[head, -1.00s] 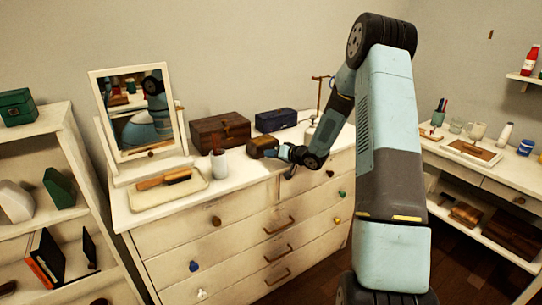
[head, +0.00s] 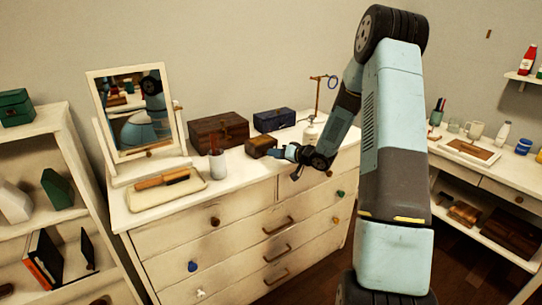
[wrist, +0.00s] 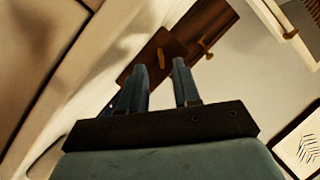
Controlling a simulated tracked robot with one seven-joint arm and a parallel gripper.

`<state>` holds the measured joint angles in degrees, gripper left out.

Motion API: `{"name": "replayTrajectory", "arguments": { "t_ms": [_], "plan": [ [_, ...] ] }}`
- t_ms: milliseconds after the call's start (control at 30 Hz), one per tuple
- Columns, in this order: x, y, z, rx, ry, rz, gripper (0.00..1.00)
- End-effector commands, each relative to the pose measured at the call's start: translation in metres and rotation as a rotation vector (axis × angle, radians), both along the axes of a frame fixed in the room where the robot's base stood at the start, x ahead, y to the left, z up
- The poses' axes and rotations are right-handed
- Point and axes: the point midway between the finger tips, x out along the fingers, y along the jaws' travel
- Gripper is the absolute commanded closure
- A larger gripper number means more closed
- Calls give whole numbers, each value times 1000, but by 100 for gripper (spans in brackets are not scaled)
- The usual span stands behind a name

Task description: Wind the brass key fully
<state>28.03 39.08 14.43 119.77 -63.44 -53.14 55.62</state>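A small brown wooden box (head: 262,147) sits on top of the white dresser, near its middle. My gripper (head: 281,153) is just to the right of the box, low over the dresser top. In the wrist view, my gripper (wrist: 160,68) has its two fingers apart with a gap between them. A dark brown wooden surface (wrist: 136,68) lies beyond the fingertips, with a small lighter brown piece on it. I cannot tell for certain whether that piece is the brass key. The key is not distinguishable in the head view.
A larger dark box (head: 218,131) and a blue box (head: 274,120) stand behind. A cup (head: 218,165), a tray with a brush (head: 150,199) and a mirror (head: 138,120) are to the left. A white-based stand (head: 311,131) is close to my arm.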

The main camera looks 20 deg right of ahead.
Motion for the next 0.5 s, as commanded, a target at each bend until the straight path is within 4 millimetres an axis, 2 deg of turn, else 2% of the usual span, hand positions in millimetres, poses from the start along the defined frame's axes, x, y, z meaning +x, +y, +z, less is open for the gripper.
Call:
{"name": "replayTrajectory", "arguments": {
  "t_ms": [300,500],
  "plan": [
    [-48,-38,19,-1,0,-3,68],
    [-69,-53,27,-1,1,-1,68]
  ]
}}
